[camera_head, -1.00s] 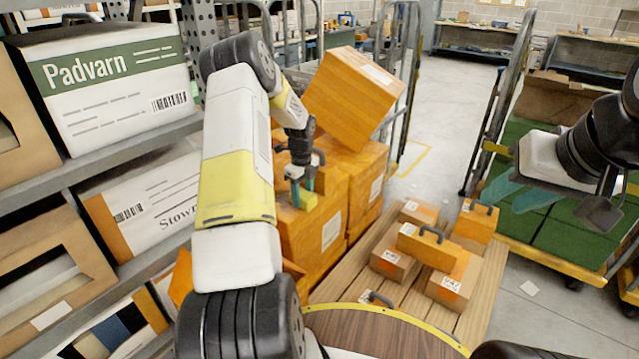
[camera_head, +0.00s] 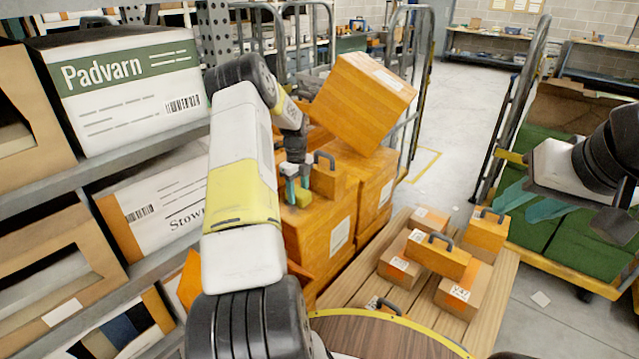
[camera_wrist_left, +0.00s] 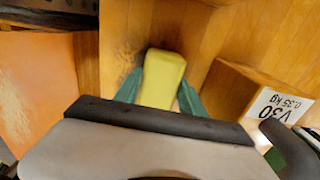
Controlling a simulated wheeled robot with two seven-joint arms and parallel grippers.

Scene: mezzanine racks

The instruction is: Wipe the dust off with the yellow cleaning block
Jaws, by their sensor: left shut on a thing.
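The yellow cleaning block (camera_head: 304,199) is held by my left gripper (camera_head: 298,190), on or just over the top of an orange-brown box (camera_head: 312,235). In the left wrist view the yellow block (camera_wrist_left: 163,78) sits between the teal fingers of my left gripper (camera_wrist_left: 160,95). A dark dusty smudge (camera_wrist_left: 130,52) shows on the wood-coloured surface beside the block, to its left. Whether the block's underside touches the surface is hidden. My right gripper (camera_head: 545,198) is at the right, empty, its teal fingers apart.
A small handled box (camera_head: 326,180) stands close right of my left gripper; its V30 label (camera_wrist_left: 272,108) shows in the wrist view. A large tilted box (camera_head: 360,103) rests behind. Shelves with cartons (camera_head: 120,85) line the left. A pallet (camera_head: 420,315) holds several small boxes.

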